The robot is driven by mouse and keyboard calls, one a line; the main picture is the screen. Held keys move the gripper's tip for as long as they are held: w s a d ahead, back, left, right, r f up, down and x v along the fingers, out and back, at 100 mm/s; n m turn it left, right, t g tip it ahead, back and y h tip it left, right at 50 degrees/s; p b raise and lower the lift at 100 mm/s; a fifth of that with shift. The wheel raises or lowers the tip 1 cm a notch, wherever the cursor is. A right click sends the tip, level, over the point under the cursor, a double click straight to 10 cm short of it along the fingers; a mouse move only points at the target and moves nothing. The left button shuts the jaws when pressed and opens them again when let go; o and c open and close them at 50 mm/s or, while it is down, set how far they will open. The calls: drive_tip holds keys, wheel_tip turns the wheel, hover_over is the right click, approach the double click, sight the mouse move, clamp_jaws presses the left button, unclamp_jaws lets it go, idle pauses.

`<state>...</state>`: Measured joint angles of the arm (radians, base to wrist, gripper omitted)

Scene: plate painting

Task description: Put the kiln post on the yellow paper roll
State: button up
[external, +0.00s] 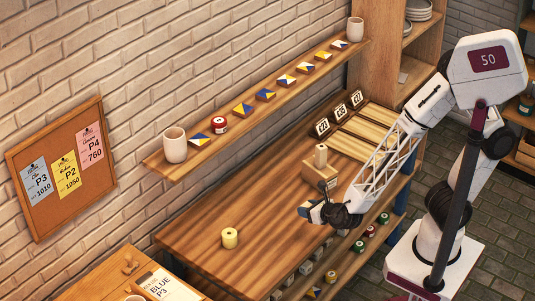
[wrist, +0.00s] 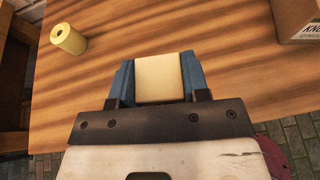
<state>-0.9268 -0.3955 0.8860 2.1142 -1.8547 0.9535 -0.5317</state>
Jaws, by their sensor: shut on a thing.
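The yellow paper roll (external: 229,238) stands upright on the wooden table, left of my gripper. It also shows at the upper left of the wrist view (wrist: 68,38), with nothing on it. My gripper (external: 313,211) is over the table's right part. In the wrist view its blue fingers (wrist: 159,78) are shut on a cream block, which looks like the kiln post (wrist: 158,77). The block's lower part is hidden, and its height above the table is hard to tell.
A box (external: 322,178) stands behind my gripper, with a pale upright post (external: 321,155) on it. A wall shelf (external: 265,110) holds cups and several small tiles. Wooden slats (external: 370,128) lie at the table's far end. The table between gripper and roll is clear.

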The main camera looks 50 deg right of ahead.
drive_tip(key=w+a+m+h, duration=0.1)
drive_tip(key=w+a+h, duration=0.1)
drive_tip(key=a, duration=0.3)
drive_tip(key=w+a+r+m+g+h, duration=0.1)
drive_tip(key=w+a+m+h, duration=0.1)
drive_tip(key=w+a, duration=0.2)
drive_tip(key=shift+w+a+r, duration=0.15)
drive_tip(key=shift+w+a, duration=0.15)
drive_tip(key=shift+a, duration=0.6)
drive_tip(key=shift+w, duration=0.1)
hover_over(229, 233)
drive_tip(key=shift+s+d+f, duration=0.3)
drive_tip(key=shift+s+f, duration=0.05)
drive_tip(key=shift+f, duration=0.35)
drive_tip(key=shift+w+a, duration=0.15)
drive_tip(key=shift+w+a+f, duration=0.1)
drive_tip(key=shift+w+f, duration=0.05)
drive_tip(key=shift+f, duration=1.65)
